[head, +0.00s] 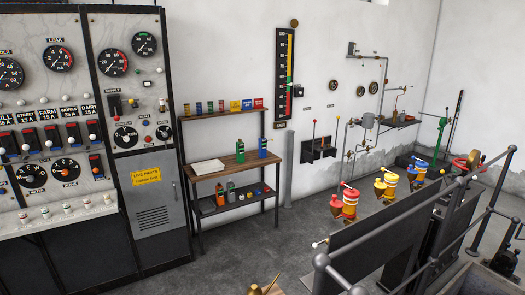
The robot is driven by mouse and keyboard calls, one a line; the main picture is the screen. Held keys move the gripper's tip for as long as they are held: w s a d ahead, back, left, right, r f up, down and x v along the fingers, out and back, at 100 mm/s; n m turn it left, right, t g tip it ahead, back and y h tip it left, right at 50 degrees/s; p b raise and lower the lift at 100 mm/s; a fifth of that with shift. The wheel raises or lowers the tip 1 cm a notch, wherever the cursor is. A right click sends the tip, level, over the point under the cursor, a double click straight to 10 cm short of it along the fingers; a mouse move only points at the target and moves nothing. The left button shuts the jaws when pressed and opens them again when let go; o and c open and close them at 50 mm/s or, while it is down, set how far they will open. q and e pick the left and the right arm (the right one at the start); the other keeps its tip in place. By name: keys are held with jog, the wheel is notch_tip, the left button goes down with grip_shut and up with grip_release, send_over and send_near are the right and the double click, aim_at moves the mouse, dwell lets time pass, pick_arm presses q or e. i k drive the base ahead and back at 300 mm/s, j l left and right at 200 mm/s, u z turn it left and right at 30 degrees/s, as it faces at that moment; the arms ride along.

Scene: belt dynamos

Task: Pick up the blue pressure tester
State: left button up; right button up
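A small blue upright device (263,148) stands on the wooden top of the shelf unit (222,166), near its right end. It is the only blue device there and looks like the blue pressure tester, but it is too small to make out details. A similar green device (240,152) stands just left of it.
An open white book (207,167) lies left on the same top. Bottles and small items sit on the lower shelf (236,200). A tall control panel (150,140) stands left. Railings (400,237) and red-yellow devices (349,203) are right. Grey floor (250,243) before the shelf is clear.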

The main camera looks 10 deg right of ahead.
aim_at(262, 142)
jog(key=i+j+u, duration=0.2)
jog(key=i+j, duration=0.3)
jog(key=i+j+u, duration=0.2)
jog(key=i+j, duration=0.3)
jog(key=i+j+u, duration=0.15)
jog(key=i+j, duration=0.25)
jog(key=i, duration=0.2)
jog(key=i+l+z, duration=0.25)
jog(key=i+z, duration=0.7)
jog(key=i+j+z, duration=0.15)
jog(key=i+z, duration=0.35)
jog(key=i+j+z, duration=0.45)
jog(key=i+l+z, duration=0.15)
jog(key=i+z, duration=0.15)
jog(key=i, duration=0.35)
jog(key=i+z, duration=0.25)
jog(key=i, duration=0.35)
